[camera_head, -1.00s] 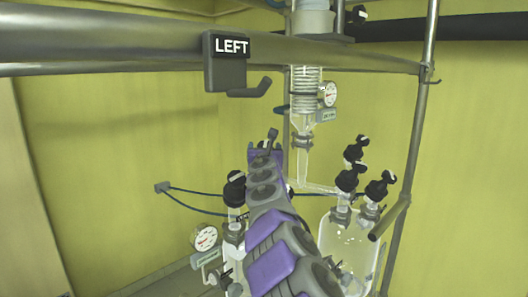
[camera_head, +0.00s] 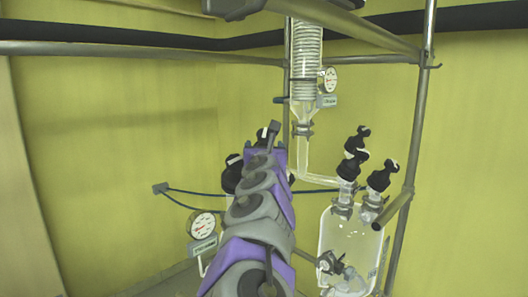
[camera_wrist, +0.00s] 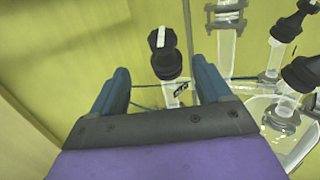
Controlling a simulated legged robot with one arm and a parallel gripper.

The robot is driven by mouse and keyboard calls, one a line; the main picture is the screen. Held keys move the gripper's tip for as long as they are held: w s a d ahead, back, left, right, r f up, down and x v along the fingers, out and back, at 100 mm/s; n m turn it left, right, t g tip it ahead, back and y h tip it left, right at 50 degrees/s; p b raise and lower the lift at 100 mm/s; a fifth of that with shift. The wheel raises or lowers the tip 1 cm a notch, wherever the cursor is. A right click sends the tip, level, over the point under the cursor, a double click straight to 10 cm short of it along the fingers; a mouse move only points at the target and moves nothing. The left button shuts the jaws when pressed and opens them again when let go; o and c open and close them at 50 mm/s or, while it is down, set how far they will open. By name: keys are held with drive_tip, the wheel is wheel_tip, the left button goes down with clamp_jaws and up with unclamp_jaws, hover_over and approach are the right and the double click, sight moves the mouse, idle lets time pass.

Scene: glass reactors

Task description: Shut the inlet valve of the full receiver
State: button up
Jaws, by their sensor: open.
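My gripper (camera_wrist: 160,72) is open, its two blue-grey fingers spread. In the wrist view a black valve knob (camera_wrist: 162,48) with a white stripe shows ahead, in the gap between the fingertips; contact cannot be seen. In the head view my arm hides most of the left glassware, and a black valve (camera_head: 231,176) shows beside it. A clear glass receiver (camera_head: 343,232) stands at the right, with several black-knobbed valves above it, one knob (camera_head: 381,177) at the right. Its upper part looks clear. I cannot tell which receiver is full.
A coiled glass condenser (camera_head: 306,62) and a gauge (camera_head: 330,78) are above. Another gauge (camera_head: 202,225) is at lower left. Metal frame posts (camera_head: 412,130) and an upper rail (camera_head: 130,49) surround the glassware. Thin dark cables (camera_head: 190,191) run to the wall.

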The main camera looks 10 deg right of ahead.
drive_tip(key=s, duration=0.1)
drive_tip(key=s+b, duration=0.1)
drive_tip(key=s, duration=0.2)
drive_tip(key=shift+s+a+f, duration=0.2)
drive_tip(key=shift+s+a, duration=0.15)
